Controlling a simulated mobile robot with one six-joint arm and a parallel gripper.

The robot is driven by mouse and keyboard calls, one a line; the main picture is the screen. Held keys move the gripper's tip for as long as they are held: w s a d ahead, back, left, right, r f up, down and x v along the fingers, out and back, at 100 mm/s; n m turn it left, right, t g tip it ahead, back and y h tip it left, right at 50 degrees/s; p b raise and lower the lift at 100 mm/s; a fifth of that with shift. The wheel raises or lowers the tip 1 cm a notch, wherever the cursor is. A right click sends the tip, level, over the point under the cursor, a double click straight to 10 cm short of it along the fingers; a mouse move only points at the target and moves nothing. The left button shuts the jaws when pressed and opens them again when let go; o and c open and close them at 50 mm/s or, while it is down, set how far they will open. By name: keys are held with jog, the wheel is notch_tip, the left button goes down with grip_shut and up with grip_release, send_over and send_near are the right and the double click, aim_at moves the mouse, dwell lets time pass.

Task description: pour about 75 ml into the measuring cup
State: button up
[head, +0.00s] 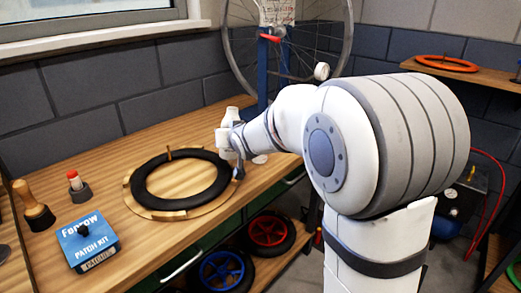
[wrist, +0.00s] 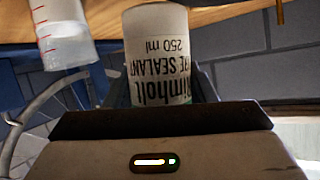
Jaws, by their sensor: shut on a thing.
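My gripper (wrist: 160,92) is shut on a white, translucent sealant bottle (wrist: 157,45) marked 250 ml. The wrist view is upside down, with the bench along its top, so the bottle looks about upright. Its cap end is hidden behind my gripper body. The clear measuring cup (wrist: 62,32) with red marks is beside the bottle, apart from it, at the left of the wrist view. No liquid level in the cup is clear to me.
A black tyre (head: 150,196) lies on a round wooden stand on the bench (head: 120,232). A blue patch kit box (head: 88,243), a red-topped item (head: 77,187) and a wooden-handled tool (head: 34,206) are at the left. A bicycle wheel (head: 235,70) stands behind.

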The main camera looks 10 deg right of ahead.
jog(key=shift+a+b, duration=0.1)
jog(key=shift+b, duration=1.8)
jog(key=n+b, duration=0.1)
jog(key=b, duration=0.5)
jog(key=shift+r+h, duration=0.1)
jog(key=shift+h, duration=0.2)
jog(key=b, duration=0.3)
jog(key=shift+s+a+r+t, duration=0.1)
jog(key=shift+r+t, duration=0.2)
jog(key=shift+r, duration=0.05)
